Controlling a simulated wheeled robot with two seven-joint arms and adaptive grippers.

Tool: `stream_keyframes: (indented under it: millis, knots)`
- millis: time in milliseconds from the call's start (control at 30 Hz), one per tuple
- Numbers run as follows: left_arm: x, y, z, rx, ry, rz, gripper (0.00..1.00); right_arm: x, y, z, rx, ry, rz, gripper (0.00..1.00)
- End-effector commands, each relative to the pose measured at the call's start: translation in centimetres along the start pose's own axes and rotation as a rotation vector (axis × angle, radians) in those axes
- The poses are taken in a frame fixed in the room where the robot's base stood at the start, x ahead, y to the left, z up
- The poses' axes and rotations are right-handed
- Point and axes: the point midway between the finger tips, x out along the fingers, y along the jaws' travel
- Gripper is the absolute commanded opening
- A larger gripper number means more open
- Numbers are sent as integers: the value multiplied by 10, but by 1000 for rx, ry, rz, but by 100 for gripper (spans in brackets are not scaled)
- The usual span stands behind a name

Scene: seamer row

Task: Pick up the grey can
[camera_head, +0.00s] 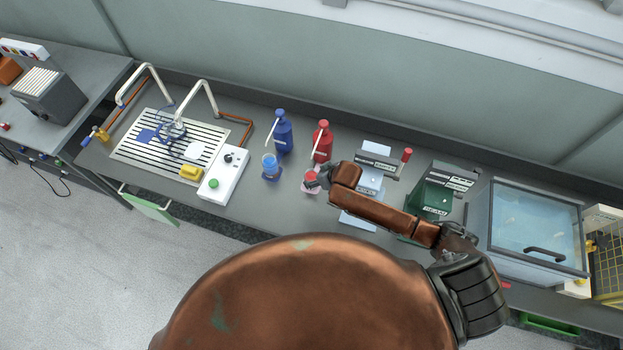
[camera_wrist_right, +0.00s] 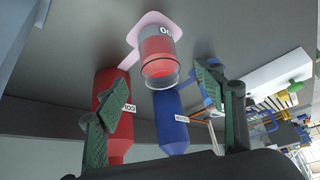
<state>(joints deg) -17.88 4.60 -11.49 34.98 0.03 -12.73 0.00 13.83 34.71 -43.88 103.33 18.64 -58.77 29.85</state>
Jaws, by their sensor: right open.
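No plainly grey can stands out. A small cup-like vessel (camera_wrist_right: 158,58) with a grey labelled band, red inside and a clear rim stands on a pink pad (camera_wrist_right: 150,22) in the right wrist view, where things appear upside down. In the head view the vessel (camera_head: 310,176) is on the counter, just left of my right gripper (camera_head: 324,174). In the wrist view my right gripper (camera_wrist_right: 150,100) is open, its two green-padded fingers apart. The vessel shows ahead of the gap between them, with no contact seen. My left gripper is not in view.
A red bottle (camera_head: 322,141) and a blue bottle (camera_head: 283,133) stand behind the vessel. A blue cup (camera_head: 270,164) is to its left. A white control box (camera_head: 223,175) and slatted drain (camera_head: 140,150) lie further left. A green machine (camera_head: 436,190) and water tank (camera_head: 530,222) are right.

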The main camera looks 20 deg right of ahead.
Motion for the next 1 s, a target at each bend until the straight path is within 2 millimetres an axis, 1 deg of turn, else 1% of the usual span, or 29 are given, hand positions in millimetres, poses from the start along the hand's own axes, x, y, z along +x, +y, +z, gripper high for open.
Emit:
stream_keyframes:
  millis: [33, 167, 333, 433, 600, 700, 833, 1000]
  knots:
    - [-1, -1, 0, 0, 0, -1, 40, 6, 0, 5, 0, -2, 1, 63]
    - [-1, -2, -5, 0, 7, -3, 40, 18, 0, 3, 0, 1, 1, 63]
    - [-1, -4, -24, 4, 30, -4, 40, 28, 0, 3, 0, 1, 1, 63]
    - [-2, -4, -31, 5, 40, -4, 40, 41, 0, 3, 0, 0, 1, 63]
    - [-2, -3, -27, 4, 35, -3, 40, 66, 0, 2, -1, 0, 1, 63]
    - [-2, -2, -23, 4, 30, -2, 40, 76, 0, 3, -2, 0, 1, 63]
    - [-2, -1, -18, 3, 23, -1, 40, 80, 0, 3, -2, 1, 0, 63]
    - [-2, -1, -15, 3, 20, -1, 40, 80, -1, 3, -2, 1, 0, 63]
